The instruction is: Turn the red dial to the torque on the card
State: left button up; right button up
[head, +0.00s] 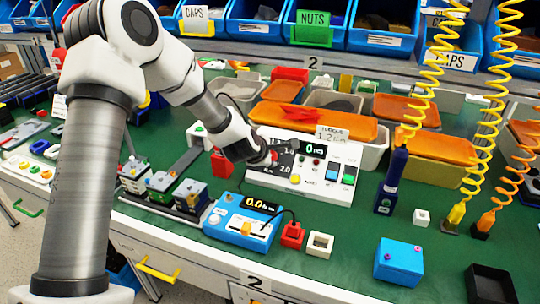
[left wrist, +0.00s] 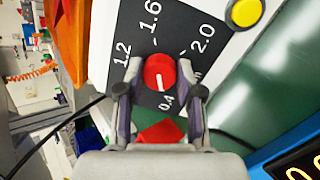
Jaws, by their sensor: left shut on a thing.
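The red dial (left wrist: 159,73) is on the dark scale plate of a white panel (head: 307,180). My left gripper (head: 268,157) has its two fingers on either side of the dial, shut on it, as the left wrist view (left wrist: 162,78) shows. The dial's white mark points down in that view, toward the 0.4 label. Labels 1.2, 1.6 and 2.0 also show around it; other labels are hidden. The card (head: 332,134) stands at the panel's top and reads TORQUE with what looks like 1.2, partly blurred. My right gripper is not in view.
The panel has a green display (head: 315,148), a yellow button (left wrist: 247,12) and blue and green switches. A blue meter (head: 243,221) reading 0.0 stands in front. A dark blue screwdriver (head: 391,182) stands to the right. Orange-lidded bins (head: 313,121) are behind.

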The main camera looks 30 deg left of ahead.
pick_arm(q)
jog(key=m+p, duration=0.3)
jog(key=m, duration=0.3)
jog(key=shift+r+p, duration=0.15)
jog(key=shift+p, duration=0.15)
jog(key=m+p, duration=0.4)
jog(key=m, duration=0.1)
jog(key=shift+s+g+h, duration=0.1)
jog(key=shift+g+h, duration=0.2)
jog(key=shift+h, duration=0.1)
jog(key=m+p, duration=0.8)
jog(key=shift+a+m+g, duration=0.1)
jog(key=shift+m+g, duration=0.2)
jog(key=m+p, duration=0.3)
jog(key=shift+a+m+p, duration=0.1)
jog(key=shift+m+p, duration=0.35)
jog(key=shift+m, duration=0.05)
jog(key=o, duration=1.2)
jog(key=shift+f, duration=0.2)
jog(key=shift+c, duration=0.2)
